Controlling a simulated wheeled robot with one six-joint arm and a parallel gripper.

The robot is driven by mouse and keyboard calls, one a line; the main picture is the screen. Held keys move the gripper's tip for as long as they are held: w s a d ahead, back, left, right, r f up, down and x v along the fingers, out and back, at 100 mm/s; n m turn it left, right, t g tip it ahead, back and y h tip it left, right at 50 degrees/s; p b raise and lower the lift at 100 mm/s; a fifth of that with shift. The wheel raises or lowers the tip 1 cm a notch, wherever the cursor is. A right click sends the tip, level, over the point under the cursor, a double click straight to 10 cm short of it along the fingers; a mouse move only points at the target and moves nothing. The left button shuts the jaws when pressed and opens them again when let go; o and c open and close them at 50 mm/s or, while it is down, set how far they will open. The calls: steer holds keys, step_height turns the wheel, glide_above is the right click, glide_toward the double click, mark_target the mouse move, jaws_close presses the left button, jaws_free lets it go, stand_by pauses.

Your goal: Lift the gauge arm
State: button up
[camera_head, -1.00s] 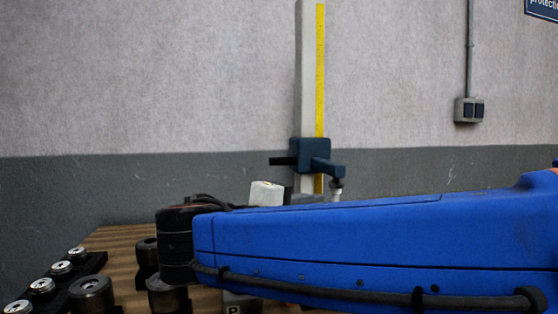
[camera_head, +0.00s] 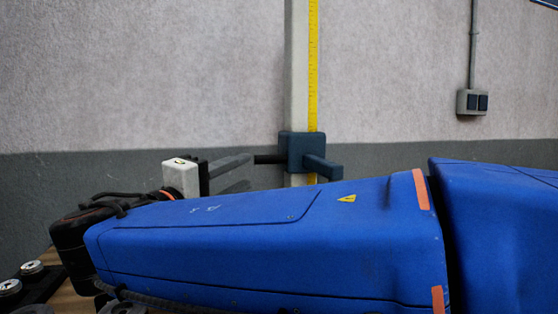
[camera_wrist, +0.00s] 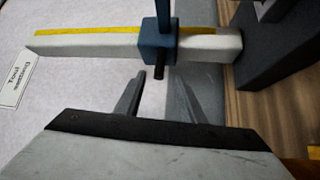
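The height gauge has a pale upright column (camera_head: 298,65) with a yellow scale (camera_head: 313,70). A blue slider (camera_head: 295,152) sits low on it, with the blue gauge arm (camera_head: 323,168) sticking out to the right and a dark rod (camera_head: 268,159) to the left. My gripper (camera_head: 249,168) is open and empty, just left of the rod. In the wrist view the slider (camera_wrist: 157,42) lies ahead, and the rod (camera_wrist: 159,72) points toward the gap between my open fingers (camera_wrist: 160,82). I cannot tell whether a finger touches it. My blue arm hides the gauge's base in the head view.
Black holders with round metal-topped parts (camera_head: 31,267) stand on the wooden bench at the lower left. The wall behind is grey, with a switch box (camera_head: 472,102) at right. A white label (camera_wrist: 16,79) shows in the wrist view. The space above the slider is clear.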

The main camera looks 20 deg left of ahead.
mark_target(265, 161)
steer(key=x, duration=1.1)
jaws_close()
